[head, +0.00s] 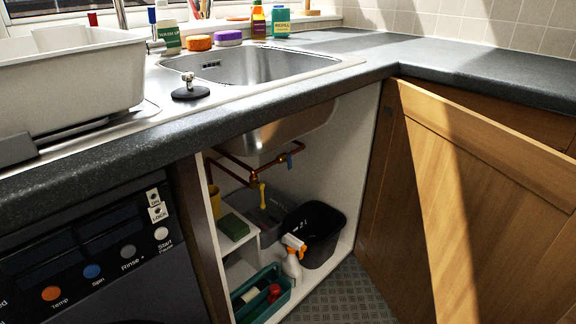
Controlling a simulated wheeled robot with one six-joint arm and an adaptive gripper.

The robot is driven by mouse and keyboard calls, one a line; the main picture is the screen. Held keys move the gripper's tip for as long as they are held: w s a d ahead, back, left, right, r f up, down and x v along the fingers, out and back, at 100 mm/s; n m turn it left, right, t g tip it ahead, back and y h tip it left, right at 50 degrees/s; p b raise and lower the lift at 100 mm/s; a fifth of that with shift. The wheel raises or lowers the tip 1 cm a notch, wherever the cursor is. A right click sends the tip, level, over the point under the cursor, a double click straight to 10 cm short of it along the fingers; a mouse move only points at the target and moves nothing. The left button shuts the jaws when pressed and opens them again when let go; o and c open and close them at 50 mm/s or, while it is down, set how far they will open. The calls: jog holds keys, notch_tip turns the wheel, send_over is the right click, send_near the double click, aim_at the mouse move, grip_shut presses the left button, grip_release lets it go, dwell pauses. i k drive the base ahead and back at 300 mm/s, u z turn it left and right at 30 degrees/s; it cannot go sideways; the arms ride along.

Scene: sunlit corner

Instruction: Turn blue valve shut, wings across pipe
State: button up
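A yellow lever (262,188) hangs down from a brass fitting just left of and below the blue valve. My gripper is not in view.
The worktop edge (250,128) and steel sink bowl (290,133) overhang the pipes. Below stand a black bin (318,235), a spray bottle (292,262) and a green caddy (265,300). A wooden door (480,200) is at right. Floor (350,295) shows in front.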

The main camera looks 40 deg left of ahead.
aim_at(289, 160)
jog(key=k, duration=0.55)
jog(key=u, duration=0.7)
jog(key=i, duration=0.95)
